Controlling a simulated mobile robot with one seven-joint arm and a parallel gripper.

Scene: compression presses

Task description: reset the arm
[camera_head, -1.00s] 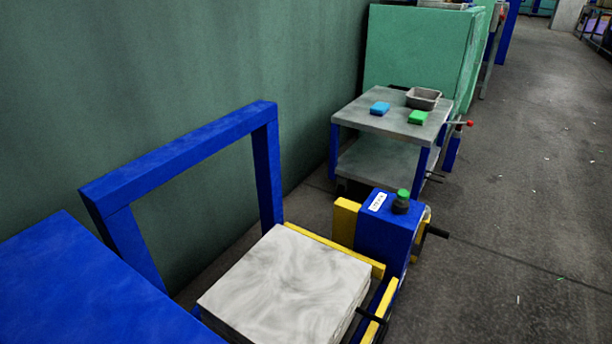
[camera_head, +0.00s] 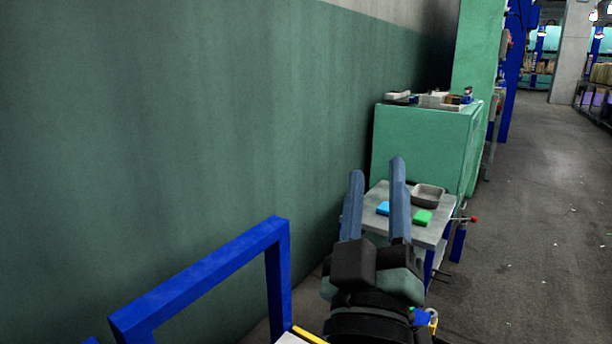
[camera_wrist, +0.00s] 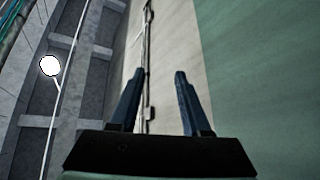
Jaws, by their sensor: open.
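My gripper (camera_head: 377,172) is raised in the head view, with its two blue-grey fingers pointing up and a clear gap between them. It is open and holds nothing. In the wrist view, the two fingers (camera_wrist: 157,82) stand apart with nothing between them; the wall and the ceiling beams show beyond.
A grey trolley (camera_head: 433,233) holds a blue block (camera_head: 383,208), a green block (camera_head: 422,217) and a grey tray (camera_head: 428,195). A green cabinet (camera_head: 420,145) stands behind. A blue frame (camera_head: 205,270) is at lower left. A green wall (camera_head: 200,130) runs along the left. Open floor (camera_head: 540,230) lies right.

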